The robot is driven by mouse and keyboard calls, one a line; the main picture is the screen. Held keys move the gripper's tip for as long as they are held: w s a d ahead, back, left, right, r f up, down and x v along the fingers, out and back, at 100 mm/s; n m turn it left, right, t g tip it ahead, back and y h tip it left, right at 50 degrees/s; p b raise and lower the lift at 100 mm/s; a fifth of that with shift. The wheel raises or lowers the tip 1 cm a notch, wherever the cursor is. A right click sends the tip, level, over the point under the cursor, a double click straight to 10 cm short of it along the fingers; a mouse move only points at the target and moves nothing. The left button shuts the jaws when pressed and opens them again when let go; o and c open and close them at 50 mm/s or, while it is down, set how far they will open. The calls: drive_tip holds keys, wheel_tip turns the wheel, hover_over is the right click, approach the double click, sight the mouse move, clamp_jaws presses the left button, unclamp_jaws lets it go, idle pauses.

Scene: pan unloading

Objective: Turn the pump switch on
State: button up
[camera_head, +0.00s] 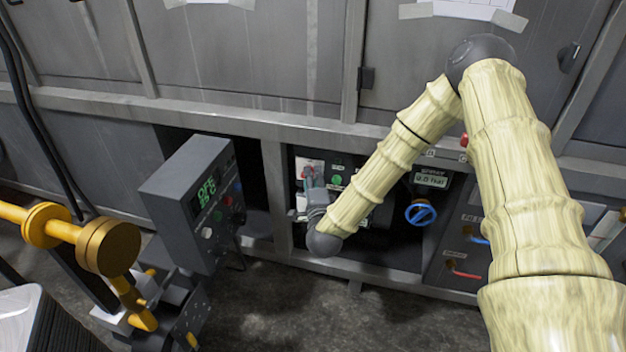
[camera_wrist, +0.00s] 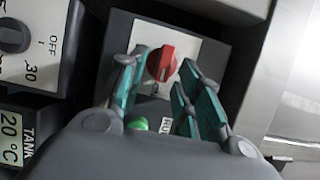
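A red rotary knob (camera_wrist: 162,63) sits on a light plate in the wrist view; I take it for the pump switch, though no pump label is readable. No clear contact with the knob shows. A green button or lamp (camera_wrist: 138,124) and a partly hidden label starting "RU" lie between the fingers, nearer the palm. In the head view my gripper (camera_head: 312,187) is at the recessed panel, largely hidden behind my wrist, and the knob is hard to make out.
A dark knob (camera_wrist: 14,36) marked OFF and 30 and a tank display (camera_wrist: 12,135) reading 20 °C lie left of the fingers. In the head view, a blue valve wheel (camera_head: 421,213) is right of my wrist. A grey control box (camera_head: 190,205) stands left.

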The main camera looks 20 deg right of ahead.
drive_tip(key=v, duration=1.1)
drive_tip(key=shift+s, duration=0.4)
drive_tip(key=s+a+f+n+g+y, duration=0.35)
drive_tip(key=s+f+n, duration=0.3)
drive_tip(key=f, duration=0.35)
drive_tip(key=s+a+f+n+g+y, duration=0.2)
drive_tip(key=s+f+n+g, duration=0.35)
drive_tip(key=s+f, duration=0.4)
drive_tip(key=s+d+f+n+g+h, duration=0.1)
drive_tip(key=s+d+f+n+g, duration=0.15)
drive_tip(key=s, duration=0.45)
drive_tip(key=s+d+f+n+g, duration=0.1)
drive_tip(key=s+f+n+g, duration=0.2)
drive_tip(key=s, duration=0.3)
drive_tip(key=s+d+f+n+g+h, duration=0.1)
drive_tip(key=s+d+f+n+g, duration=0.15)
drive_tip(key=s, duration=0.45)
wheel_tip(320, 180, up, 27)
drive_tip(key=p, duration=2.7)
drive_tip(key=shift+g+p, duration=0.3)
drive_tip(key=shift+p, duration=0.05)
